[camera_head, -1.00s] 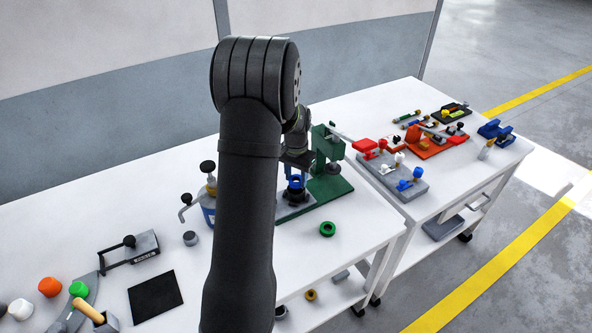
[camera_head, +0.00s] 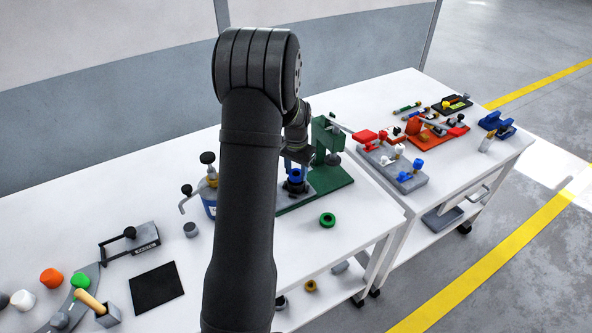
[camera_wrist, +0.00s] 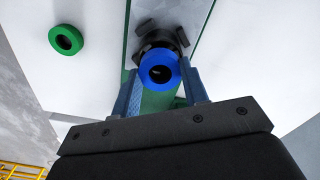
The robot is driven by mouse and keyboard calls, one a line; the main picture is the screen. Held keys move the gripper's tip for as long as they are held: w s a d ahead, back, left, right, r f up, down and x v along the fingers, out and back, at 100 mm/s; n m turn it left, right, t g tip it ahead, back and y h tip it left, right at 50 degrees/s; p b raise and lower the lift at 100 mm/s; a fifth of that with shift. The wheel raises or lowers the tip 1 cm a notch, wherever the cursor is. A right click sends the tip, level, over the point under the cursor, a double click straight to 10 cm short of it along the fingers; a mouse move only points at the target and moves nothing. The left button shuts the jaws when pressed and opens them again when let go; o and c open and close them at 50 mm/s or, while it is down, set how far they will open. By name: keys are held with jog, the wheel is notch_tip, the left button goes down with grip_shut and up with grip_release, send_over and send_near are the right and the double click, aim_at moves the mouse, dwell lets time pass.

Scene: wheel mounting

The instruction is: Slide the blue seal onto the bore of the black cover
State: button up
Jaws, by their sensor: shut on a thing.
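The blue seal (camera_wrist: 148,74) shows in the wrist view as a ring between the two blue fingers of my gripper (camera_wrist: 160,82). My gripper is shut on it. The black cover (camera_wrist: 158,36) lies just beyond the seal in the wrist view, and the seal overlaps part of it. In the head view the blue seal (camera_head: 295,175) appears at the top of the black cover (camera_head: 296,187), beside the green press. I cannot tell whether seal and cover touch. My arm hides part of this area in the head view.
A green press (camera_head: 329,150) stands just right of the cover, close to my gripper. A green ring (camera_head: 327,220) lies on the white table in front. A blue-labelled bottle (camera_head: 209,197) stands left of my arm. The right table holds several coloured clamps.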

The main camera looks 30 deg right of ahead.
jog(key=shift+f, duration=0.35)
dwell(0.6)
jog(key=shift+f, duration=0.4)
dwell(0.4)
jog(key=o, duration=1.2)
jog(key=shift+f, duration=0.1)
notch_tip(320, 180, up, 18)
jog(key=shift+f, duration=0.2)
